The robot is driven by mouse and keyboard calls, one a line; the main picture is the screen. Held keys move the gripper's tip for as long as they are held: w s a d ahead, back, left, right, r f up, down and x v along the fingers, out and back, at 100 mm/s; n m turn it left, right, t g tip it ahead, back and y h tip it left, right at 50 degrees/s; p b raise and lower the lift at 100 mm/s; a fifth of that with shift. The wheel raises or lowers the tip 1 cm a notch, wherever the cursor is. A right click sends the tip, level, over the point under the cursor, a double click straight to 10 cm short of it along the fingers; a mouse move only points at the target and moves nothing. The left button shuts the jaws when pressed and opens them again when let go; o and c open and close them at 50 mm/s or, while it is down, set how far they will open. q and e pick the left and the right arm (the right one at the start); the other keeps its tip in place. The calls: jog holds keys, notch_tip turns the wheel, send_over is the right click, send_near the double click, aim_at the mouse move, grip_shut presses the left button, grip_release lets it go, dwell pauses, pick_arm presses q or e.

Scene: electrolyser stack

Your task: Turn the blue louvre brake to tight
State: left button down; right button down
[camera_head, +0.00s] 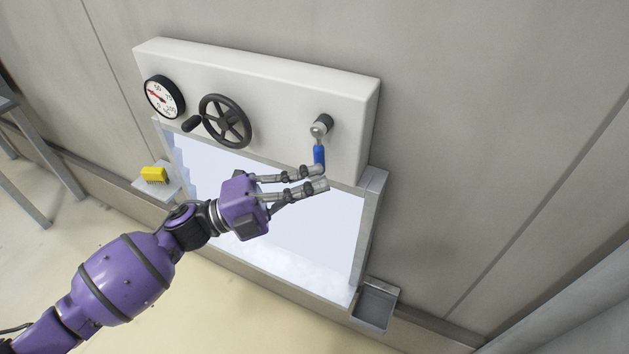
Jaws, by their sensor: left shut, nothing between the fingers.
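The blue louvre brake (319,155) is a short lever with a blue grip. It hangs down from a metal hub (321,127) at the right of the white panel. My left gripper (322,178) is shut and empty. In the picture its fingertips lie just below the lower end of the blue grip; whether they touch it I cannot tell. My right gripper is not in view.
The white panel (270,75) also carries a round gauge (164,97) and a black handwheel (225,121) with a side knob. Below is a pale framed opening. A yellow block (154,174) sits on a small ledge at left. A grey tray (373,306) is at lower right.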

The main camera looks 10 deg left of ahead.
pick_arm(q)
jog(key=shift+w+a, duration=0.1)
dwell(0.3)
jog(key=v, duration=1.2)
